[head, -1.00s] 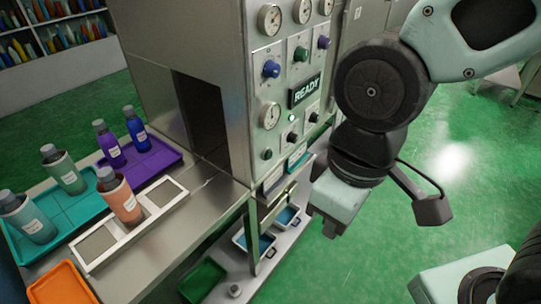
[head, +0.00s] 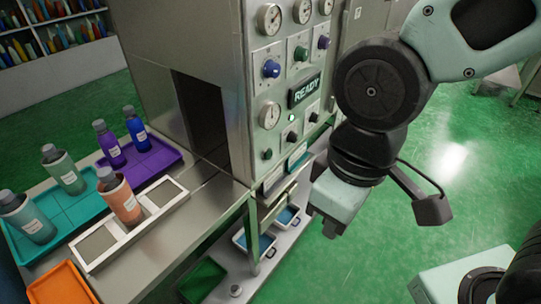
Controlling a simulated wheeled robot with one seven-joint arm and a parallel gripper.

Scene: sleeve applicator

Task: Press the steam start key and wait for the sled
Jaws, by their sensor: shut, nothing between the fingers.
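The steel machine's control panel (head: 285,100) faces right, with gauges, blue, green and purple knobs, and a lit READY sign (head: 305,91). A small light below the sign glows green-white (head: 291,118). A small green key or knob (head: 267,154) sits low on the panel; I cannot tell if it is the steam start key. A white sled (head: 95,262) with grey pads lies on the bench before the dark tunnel opening, with an orange bottle (head: 121,200) standing on it. My gripper (head: 330,230) is shut and empty, right of the panel and apart from it.
A teal tray (head: 62,220) and a purple tray (head: 165,156) hold bottles on the bench; an orange tray (head: 62,285) is at the front. Blue bins and a green bin (head: 203,280) sit on a low shelf. Open green floor lies to the right.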

